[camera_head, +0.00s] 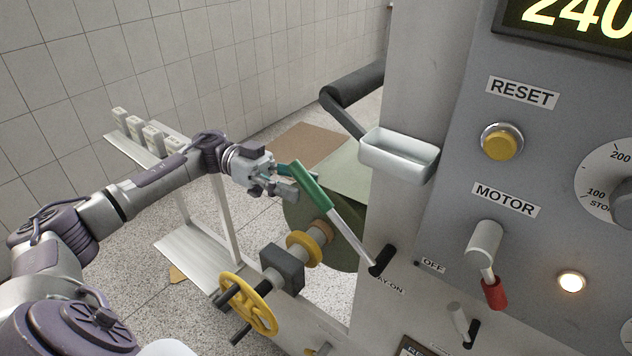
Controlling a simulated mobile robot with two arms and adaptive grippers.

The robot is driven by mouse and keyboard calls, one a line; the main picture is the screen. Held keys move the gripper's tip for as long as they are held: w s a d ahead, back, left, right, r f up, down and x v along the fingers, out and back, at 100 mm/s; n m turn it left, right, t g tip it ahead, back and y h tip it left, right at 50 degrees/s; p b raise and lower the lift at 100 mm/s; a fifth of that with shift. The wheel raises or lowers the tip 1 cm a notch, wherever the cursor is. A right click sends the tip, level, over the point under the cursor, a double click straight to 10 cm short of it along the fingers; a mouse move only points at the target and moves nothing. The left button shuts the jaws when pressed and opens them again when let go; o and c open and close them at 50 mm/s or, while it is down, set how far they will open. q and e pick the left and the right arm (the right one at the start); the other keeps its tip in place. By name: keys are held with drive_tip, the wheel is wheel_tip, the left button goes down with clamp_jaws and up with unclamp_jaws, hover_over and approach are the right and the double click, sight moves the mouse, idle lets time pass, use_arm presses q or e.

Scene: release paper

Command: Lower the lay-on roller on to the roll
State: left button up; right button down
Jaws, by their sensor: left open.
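The lay-on lever, with a green grip (309,184) and a pale metal shaft, slants up and left from a dark pivot by a partly hidden label ending "AY-ON". My left gripper (287,180) is open at the upper end of the green grip. I cannot tell whether its fingers touch or straddle it. The dark lay-on roller (356,84) is at upper centre on a dark arm, above and apart from the pale green roll (345,175). The lever and machine panel partly hide the roll. My right gripper is not in view.
A yellow handwheel (248,304) and dark block (282,268) sit below my left gripper. A white tray (398,155) juts from the machine. The panel carries a yellow RESET button (500,144) and a red-tipped MOTOR lever (488,262). A rack (150,150) holds several pale blocks.

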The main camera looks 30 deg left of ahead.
sight(315, 191)
use_arm(q)
drive_tip(key=d, duration=0.2)
drive_tip(key=shift+d+r+p, duration=0.1)
drive_tip(key=shift+d+p, duration=0.25)
drive_tip(key=shift+d, duration=0.55)
drive_tip(key=shift+c, duration=0.7)
clamp_jaws()
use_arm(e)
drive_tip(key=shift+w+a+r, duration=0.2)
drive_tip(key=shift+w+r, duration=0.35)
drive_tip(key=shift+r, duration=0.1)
